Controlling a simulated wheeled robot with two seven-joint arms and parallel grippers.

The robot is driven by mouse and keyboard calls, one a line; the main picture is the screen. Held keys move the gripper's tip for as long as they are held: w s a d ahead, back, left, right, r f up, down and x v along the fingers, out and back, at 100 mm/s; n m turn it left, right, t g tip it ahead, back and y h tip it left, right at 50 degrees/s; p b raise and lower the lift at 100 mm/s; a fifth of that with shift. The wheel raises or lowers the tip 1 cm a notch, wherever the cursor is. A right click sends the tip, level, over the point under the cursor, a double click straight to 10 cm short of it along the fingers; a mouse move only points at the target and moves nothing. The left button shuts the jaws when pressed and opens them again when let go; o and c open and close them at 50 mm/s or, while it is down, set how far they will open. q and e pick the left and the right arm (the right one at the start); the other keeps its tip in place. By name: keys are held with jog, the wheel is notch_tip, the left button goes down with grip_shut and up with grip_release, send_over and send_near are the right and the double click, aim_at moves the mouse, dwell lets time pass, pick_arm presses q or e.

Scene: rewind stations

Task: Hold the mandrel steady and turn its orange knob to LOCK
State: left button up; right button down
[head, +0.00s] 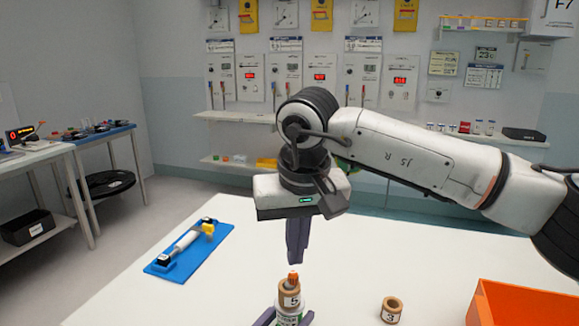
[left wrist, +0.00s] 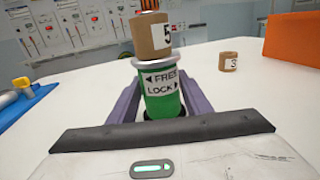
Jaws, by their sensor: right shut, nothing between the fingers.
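The mandrel (head: 290,318) stands upright at the front of the white table, its base out of the head view. Its orange knob (head: 293,280) is on top, above a brown core marked 5 (head: 289,296). In the left wrist view the mandrel's green body (left wrist: 162,93) shows FREE and LOCK with arrows; the core (left wrist: 150,37) sits above a pale flange. My left gripper (left wrist: 161,92) has one finger on each side of the green body and appears shut on it. My right gripper (head: 293,260) points down, shut and empty, just above the knob, apart from it.
A loose core marked 3 (head: 391,309) stands to the right of the mandrel. An orange bin (head: 525,303) is at the right front. A blue tray (head: 163,268) with a white roller and yellow part lies at the left. The table between is clear.

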pick_arm(q)
jog(key=o, duration=0.3)
